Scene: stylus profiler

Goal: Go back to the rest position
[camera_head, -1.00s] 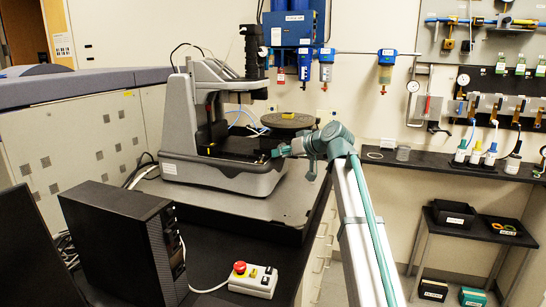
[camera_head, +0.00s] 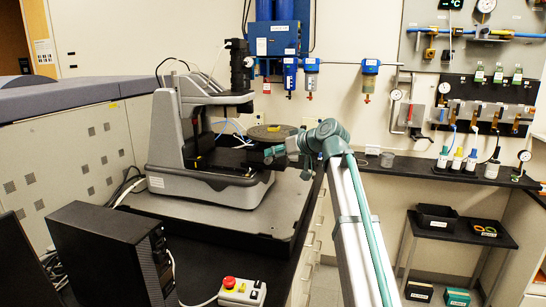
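The stylus profiler (camera_head: 205,186), a grey instrument with a black column head, stands on the bench at centre left. Its dark round stage (camera_head: 272,132) sits on the right side, with a small yellow piece on top. My arm comes up from the lower right and bends over at the wrist. My gripper (camera_head: 270,155) is at the right side of the profiler, just below the stage's front edge in the picture. It is small and seen side-on, so I cannot tell whether its fingers are open, whether it holds anything, or whether it touches the profiler.
A black computer case (camera_head: 112,258) and a control box with a red button (camera_head: 240,291) stand on the front of the bench. A shelf with bottles (camera_head: 457,160) and a low black table (camera_head: 455,236) stand to the right. Floor shows between bench and table.

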